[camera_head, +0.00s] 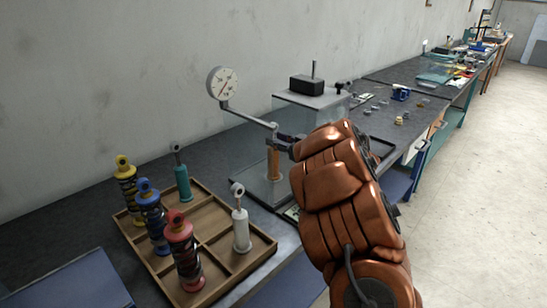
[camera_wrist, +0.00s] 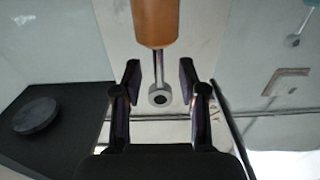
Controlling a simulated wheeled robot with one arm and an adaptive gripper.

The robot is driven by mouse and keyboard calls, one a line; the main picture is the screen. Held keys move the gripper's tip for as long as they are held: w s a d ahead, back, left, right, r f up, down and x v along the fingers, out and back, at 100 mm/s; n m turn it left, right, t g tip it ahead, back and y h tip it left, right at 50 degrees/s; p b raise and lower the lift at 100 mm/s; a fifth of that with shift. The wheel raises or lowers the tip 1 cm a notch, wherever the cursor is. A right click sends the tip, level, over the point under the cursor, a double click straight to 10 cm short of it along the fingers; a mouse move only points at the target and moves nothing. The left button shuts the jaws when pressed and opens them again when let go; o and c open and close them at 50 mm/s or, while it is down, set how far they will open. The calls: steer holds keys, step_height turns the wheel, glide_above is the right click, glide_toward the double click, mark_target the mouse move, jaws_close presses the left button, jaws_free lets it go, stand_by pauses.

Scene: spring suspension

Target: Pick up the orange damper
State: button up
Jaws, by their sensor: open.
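The orange damper (camera_head: 274,163) stands upright inside the clear-walled test stand (camera_head: 302,98), its upper part close to my gripper (camera_head: 284,139). In the wrist view the damper's orange body (camera_wrist: 155,22) is at the top centre, with its thin metal rod and ring eye reaching down between the fingers. My gripper (camera_wrist: 160,78) is open, one finger on each side of the rod, with a gap visible on both sides. My copper-coloured arm covers the stand's right part in the head view.
A dial gauge (camera_head: 222,83) on a metal arm reaches toward the stand. A wooden tray (camera_head: 262,250) at front left holds a yellow, a blue and a red spring unit, plus teal and white dampers. Small parts lie farther along the bench. Floor at right is clear.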

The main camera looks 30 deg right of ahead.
steer(key=shift+x, duration=1.05)
steer(key=shift+c, duration=0.2)
jaws_close()
steer(key=shift+d, duration=0.1)
